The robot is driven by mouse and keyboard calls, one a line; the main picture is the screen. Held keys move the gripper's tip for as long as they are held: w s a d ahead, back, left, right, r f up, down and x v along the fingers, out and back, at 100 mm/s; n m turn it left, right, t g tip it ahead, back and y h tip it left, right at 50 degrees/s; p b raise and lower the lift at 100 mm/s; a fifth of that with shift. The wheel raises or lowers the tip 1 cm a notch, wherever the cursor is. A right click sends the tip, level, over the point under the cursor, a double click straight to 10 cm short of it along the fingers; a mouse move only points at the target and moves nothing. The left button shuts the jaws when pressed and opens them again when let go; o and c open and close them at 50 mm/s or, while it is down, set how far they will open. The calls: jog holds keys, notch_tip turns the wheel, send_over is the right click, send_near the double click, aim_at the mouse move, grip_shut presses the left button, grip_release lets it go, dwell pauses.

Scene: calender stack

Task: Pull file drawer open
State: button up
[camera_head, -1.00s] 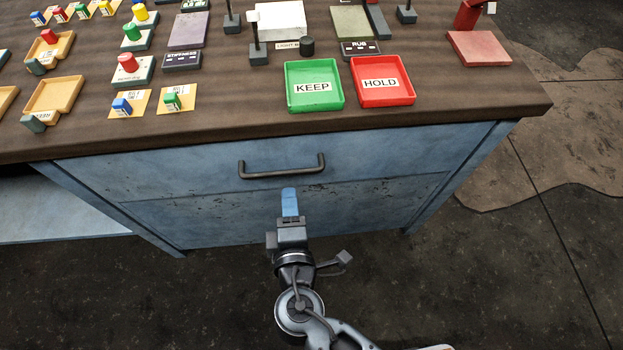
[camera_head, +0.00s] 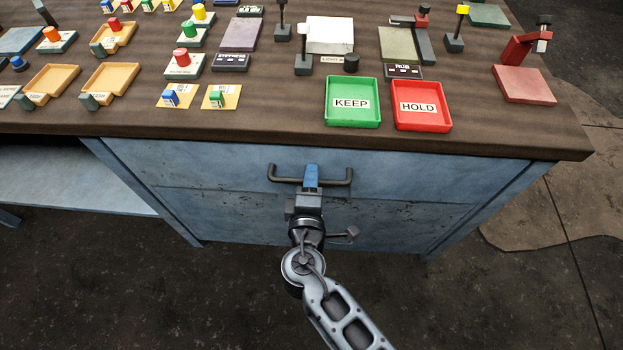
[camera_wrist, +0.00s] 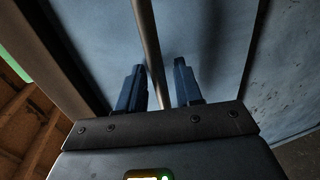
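The file drawer (camera_head: 215,172) is the blue metal front under the dark tabletop, and it looks shut, flush with the desk. Its dark bar handle (camera_head: 338,182) runs across its upper part. My gripper (camera_head: 312,170) is at the middle of the handle. In the wrist view the handle (camera_wrist: 146,35) runs between the two blue fingers of my gripper (camera_wrist: 158,78). The fingers are apart, with the bar closer to the left finger and a gap on the right.
The tabletop (camera_head: 280,140) overhangs the drawer. A green KEEP tray (camera_head: 352,119) and a red HOLD tray (camera_head: 422,122) sit near its front edge. An open shelf space (camera_head: 70,185) is at the left. The floor (camera_head: 150,290) before the desk is clear.

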grip_shut()
dwell(0.5)
